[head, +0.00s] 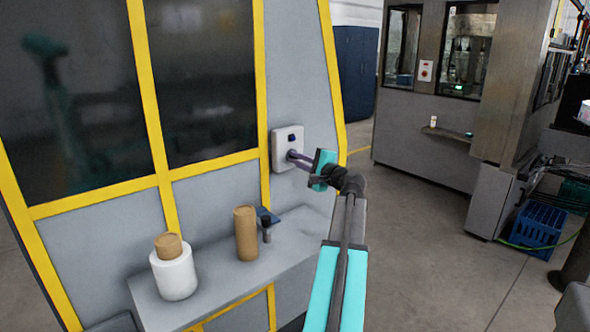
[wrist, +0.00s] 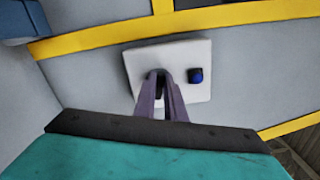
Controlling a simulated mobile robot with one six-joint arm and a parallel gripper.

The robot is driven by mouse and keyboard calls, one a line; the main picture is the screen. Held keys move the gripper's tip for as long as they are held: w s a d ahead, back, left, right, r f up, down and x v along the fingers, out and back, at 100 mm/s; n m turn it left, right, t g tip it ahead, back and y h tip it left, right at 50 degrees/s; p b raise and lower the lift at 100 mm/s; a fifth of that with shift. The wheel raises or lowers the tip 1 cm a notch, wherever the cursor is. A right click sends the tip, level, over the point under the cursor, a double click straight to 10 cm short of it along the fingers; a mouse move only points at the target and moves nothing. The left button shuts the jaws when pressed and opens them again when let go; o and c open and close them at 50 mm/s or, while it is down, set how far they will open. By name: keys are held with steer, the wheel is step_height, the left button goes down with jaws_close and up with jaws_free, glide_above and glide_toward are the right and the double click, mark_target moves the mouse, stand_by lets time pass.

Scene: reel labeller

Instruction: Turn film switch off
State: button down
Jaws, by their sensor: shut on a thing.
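The film switch panel is a light grey box (head: 281,153) on the machine's grey wall, with a dark blue knob (head: 291,137) near its top. My gripper (head: 291,155) reaches the lower part of the box with its purple fingers. In the wrist view the box (wrist: 193,55) is tilted, and the blue knob (wrist: 195,76) sits right of the fingers, apart from them. My gripper (wrist: 160,78) is closed around a small dark part on the box face. The fingers hide most of that part, so its position cannot be told.
A shelf (head: 215,280) below holds a white film roll (head: 174,276), a brown cardboard core (head: 246,234) and a small dark tool-like object (head: 266,224). Yellow frame bars (head: 262,90) edge the wall. Open floor (head: 420,230) lies to the right; a blue crate (head: 533,226) stands farther off.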

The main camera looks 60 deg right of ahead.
steer(key=n+b, duration=0.1)
steer(key=b, duration=0.1)
steer(key=n+b, duration=0.1)
steer(key=n, duration=0.1)
steer(key=shift+w+a+f+b, duration=0.15)
steer(key=shift+b, duration=0.2)
steer(key=shift+n, duration=0.4)
steer(key=c, duration=1.8)
jaws_free()
